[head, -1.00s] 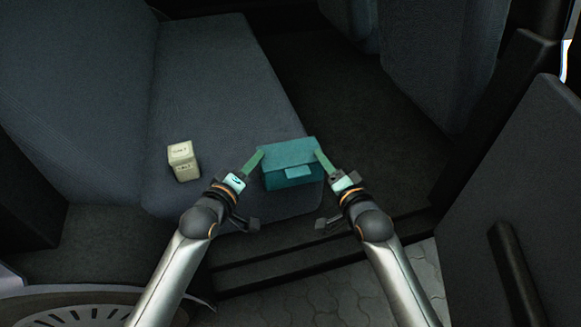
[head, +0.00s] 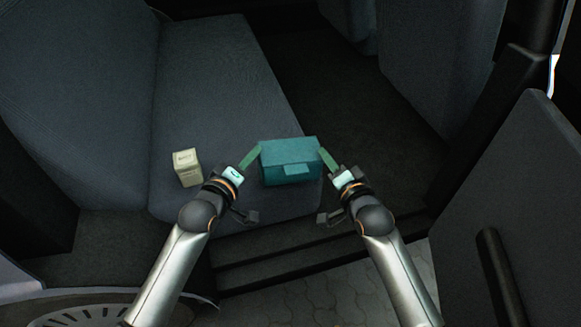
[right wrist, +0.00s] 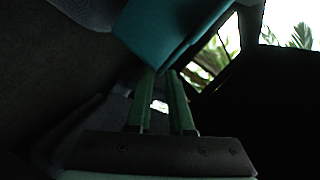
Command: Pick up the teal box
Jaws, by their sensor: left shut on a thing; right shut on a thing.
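The teal box (head: 289,152) is between my two grippers, over the front edge of the dark seat cushion (head: 215,85). It has a lid and a front clasp, and it also shows in the right wrist view (right wrist: 165,30). My left gripper (head: 257,151) is shut on the box at its left side. My right gripper (head: 322,152) is shut on it at its right side; its green fingers (right wrist: 161,75) reach the box in the right wrist view. The box looks roughly level. Its underside is hidden, so its exact gap above the seat cannot be told.
A small pale box (head: 187,168) with lettering stands on the seat to the left of my left gripper. A dark door panel (head: 525,200) stands at the right. Dark floor (head: 360,120) lies beyond the seat, and a step edge runs below the grippers.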

